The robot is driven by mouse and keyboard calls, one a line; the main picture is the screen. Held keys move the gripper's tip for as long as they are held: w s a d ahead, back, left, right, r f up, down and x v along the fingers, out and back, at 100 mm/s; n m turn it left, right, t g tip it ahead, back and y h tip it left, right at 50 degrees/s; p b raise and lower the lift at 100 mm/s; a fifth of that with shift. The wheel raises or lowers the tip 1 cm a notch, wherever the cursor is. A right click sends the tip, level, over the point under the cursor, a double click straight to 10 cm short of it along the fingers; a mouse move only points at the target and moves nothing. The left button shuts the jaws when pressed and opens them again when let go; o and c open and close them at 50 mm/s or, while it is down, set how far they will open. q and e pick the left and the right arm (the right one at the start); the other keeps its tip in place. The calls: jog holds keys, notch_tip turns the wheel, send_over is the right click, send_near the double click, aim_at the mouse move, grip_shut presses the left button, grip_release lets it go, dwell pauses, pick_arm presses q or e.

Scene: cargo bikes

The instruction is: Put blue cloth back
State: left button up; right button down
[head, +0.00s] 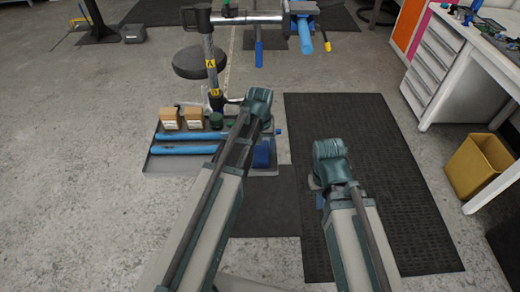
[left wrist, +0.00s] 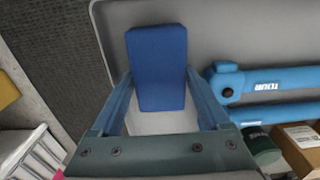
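The blue cloth (head: 263,153) is a small folded block at the right end of the grey tray (head: 166,166), partly hidden by my left arm. In the left wrist view the cloth (left wrist: 158,65) sits between the fingers of my left gripper (left wrist: 160,75). Both fingertips meet its sides, so the gripper looks shut on it. The tray (left wrist: 240,30) lies beneath; I cannot tell if the cloth touches it. In the head view my left gripper (head: 268,140) is mostly hidden behind its wrist. My right gripper (head: 317,190) hangs over the dark mat, its fingers mostly hidden.
The tray holds blue tubes (head: 187,143), small cardboard boxes (head: 170,118) and a dark green round item (head: 216,120). A repair stand (head: 212,75) rises behind it. A white workbench (head: 450,75) and a yellow bin (head: 478,163) stand at the right. The dark mat (head: 385,150) is clear.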

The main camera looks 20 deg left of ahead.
aim_at(260, 149)
pick_arm(q)
jog(key=shift+o, duration=1.2)
jog(key=shift+r, duration=0.1)
notch_tip(260, 149, up, 12)
jog(key=p, duration=1.2)
jog(key=s+d+m, duration=0.3)
jog(key=s+d, duration=0.2)
jog(key=s, duration=0.2)
jog(key=s+d+m+y, duration=0.1)
jog(key=s+d+m, duration=0.3)
jog(key=s, duration=0.4)
jog(key=shift+d, duration=0.85)
jog(key=shift+s+r, duration=0.1)
